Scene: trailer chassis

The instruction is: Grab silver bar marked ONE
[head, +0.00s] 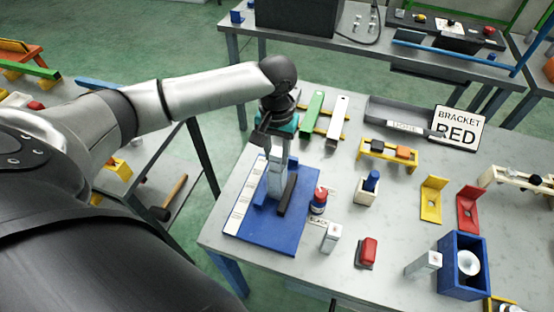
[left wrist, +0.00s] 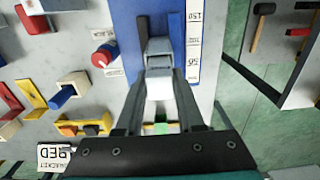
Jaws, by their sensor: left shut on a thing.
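My left gripper (head: 277,170) reaches down over the blue fixture (head: 250,225) near the left end of the table. It is shut on a silver bar (left wrist: 158,88), which shows between the fingers in the left wrist view. A small silver block (head: 331,237) stands right of the fixture, and another silver piece (head: 424,263) lies by a blue box. My right gripper is not in view.
A black bar (head: 287,196) is beside the gripper. Green and white bars (head: 338,118) lie behind. The BRACKET RED sign (head: 458,128) stands at the back.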

